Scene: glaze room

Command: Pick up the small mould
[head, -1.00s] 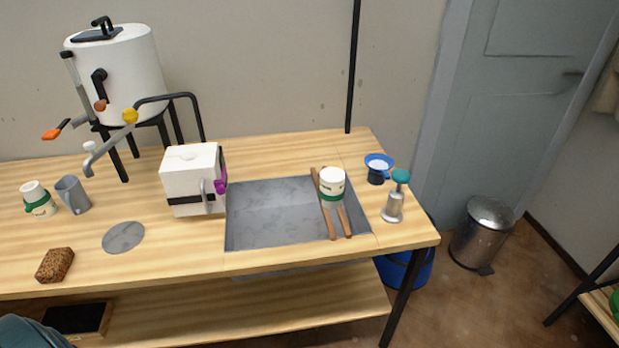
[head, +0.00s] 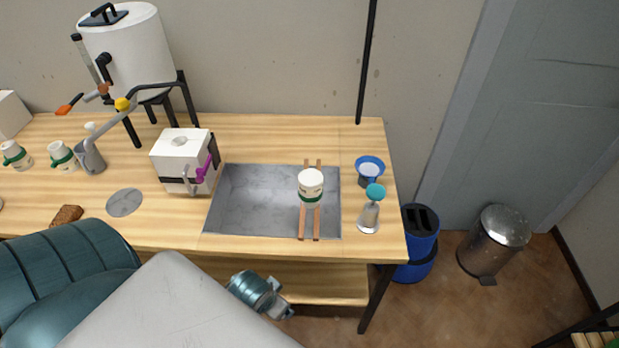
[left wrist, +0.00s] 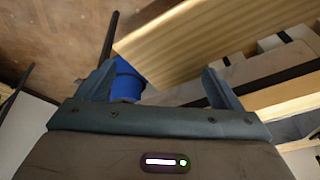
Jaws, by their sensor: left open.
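A white block-shaped mould (head: 180,150) with a dark band, a round mark on top and a purple clamp stands upright on the bench, left of the sunken basin in the head view. I take it as the small mould; a second white block (head: 10,114) is cut off at the far left edge. The left wrist view does not show the mould. My left gripper (left wrist: 158,88) is open and empty, its two fingers spread apart. It is low at the front of the bench, well away from the mould. My right gripper is out of view.
The grey basin (head: 250,205) holds a green-banded white cup (head: 311,184) on two wooden slats. A blue bin (head: 420,222) stands right.

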